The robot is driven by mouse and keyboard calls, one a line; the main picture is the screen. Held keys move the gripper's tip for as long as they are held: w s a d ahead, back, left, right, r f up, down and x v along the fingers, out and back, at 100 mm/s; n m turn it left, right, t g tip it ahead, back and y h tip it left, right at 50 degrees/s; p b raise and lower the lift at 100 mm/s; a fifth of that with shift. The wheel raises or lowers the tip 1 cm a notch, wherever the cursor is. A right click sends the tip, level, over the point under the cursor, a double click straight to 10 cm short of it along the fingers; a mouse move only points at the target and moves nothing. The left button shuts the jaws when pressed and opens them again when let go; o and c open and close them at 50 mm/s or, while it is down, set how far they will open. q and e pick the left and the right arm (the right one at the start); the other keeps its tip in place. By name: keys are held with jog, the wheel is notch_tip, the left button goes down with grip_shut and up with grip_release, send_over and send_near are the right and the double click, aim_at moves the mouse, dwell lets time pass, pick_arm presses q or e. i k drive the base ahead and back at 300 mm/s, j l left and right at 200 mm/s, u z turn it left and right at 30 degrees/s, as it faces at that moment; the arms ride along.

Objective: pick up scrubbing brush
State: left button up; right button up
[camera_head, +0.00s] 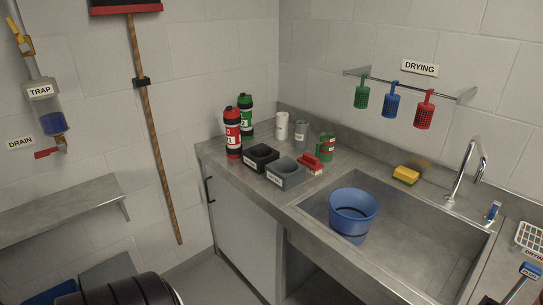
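The red item that looks like the scrubbing brush (310,162) lies on the steel counter (240,162), just behind the rear left corner of the sink. Its top is red with a raised grip, and a pale strip shows under it. It stands in front of a green cup (327,147) with a red band and right of a grey labelled box (286,173).
A blue bucket (353,211) stands in the sink (420,254). Red (232,133) and green (246,113) bottles, a black box (262,157) and two cups crowd the counter's left. A yellow sponge (406,174) lies behind the sink, near the faucet (468,170).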

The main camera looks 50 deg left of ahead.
aim_at(312, 164)
jog(key=u, duration=1.35)
